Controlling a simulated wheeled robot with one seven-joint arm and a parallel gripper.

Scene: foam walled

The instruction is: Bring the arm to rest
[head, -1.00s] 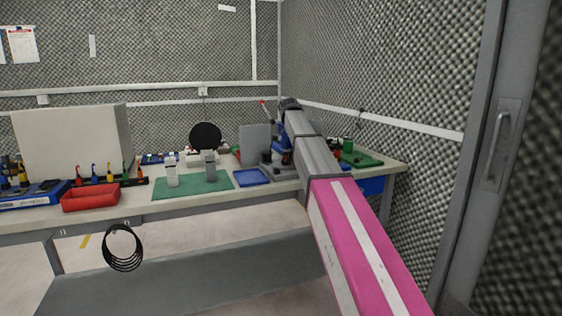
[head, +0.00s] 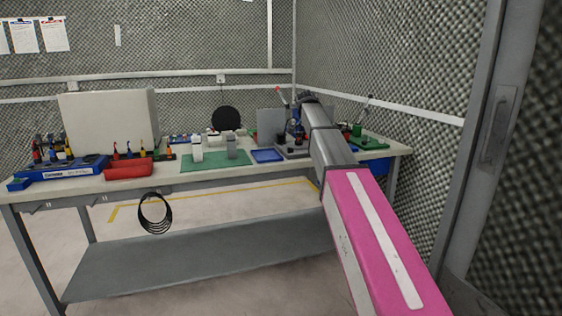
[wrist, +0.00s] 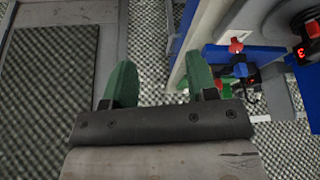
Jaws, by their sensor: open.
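My gripper (wrist: 158,85) shows in the wrist view with its two green fingers spread wide apart. It is open, and nothing is between the fingers. In the head view my arm, grey and pink, reaches from the lower right toward the right end of the workbench (head: 120,183). My gripper is hidden there behind the arm. In the wrist view, bench items in blue, red and green lie to the right of the fingers, and I cannot tell how near they are.
A green mat (head: 216,160) with two small blocks, a red bin (head: 128,167), a blue tray (head: 267,156) and a blue tool rack (head: 62,170) stand on the bench. A black cable coil (head: 154,213) hangs at its front. Foam walls and a door (head: 490,140) stand close at right.

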